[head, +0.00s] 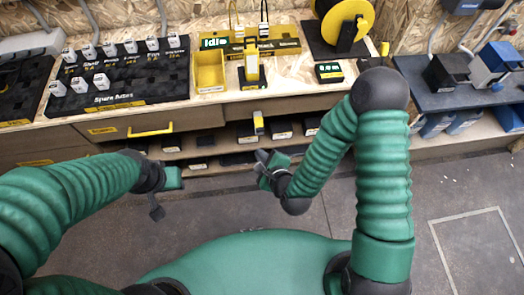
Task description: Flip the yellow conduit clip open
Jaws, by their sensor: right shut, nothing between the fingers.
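I cannot tell for sure which piece is the yellow conduit clip. A small yellow piece (385,48) stands at the bench's back right, close to the wall, and another yellow and grey piece (258,122) hangs at the bench's front edge. Neither shows clearly whether it is open or shut. My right gripper (264,163) is shut and empty, in front of the lower shelf and below the bench top, apart from both pieces. My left gripper (172,178) is in front of the drawers at the left; its fingers are too unclear to read.
The bench carries a black board of spare fuses (120,75), a yellow tray (208,72), a yellow upright device (252,68) and a yellow reel (342,22). A yellow drawer handle (150,131) sticks out below. A dark side table (465,98) stands right. Floor at right is clear.

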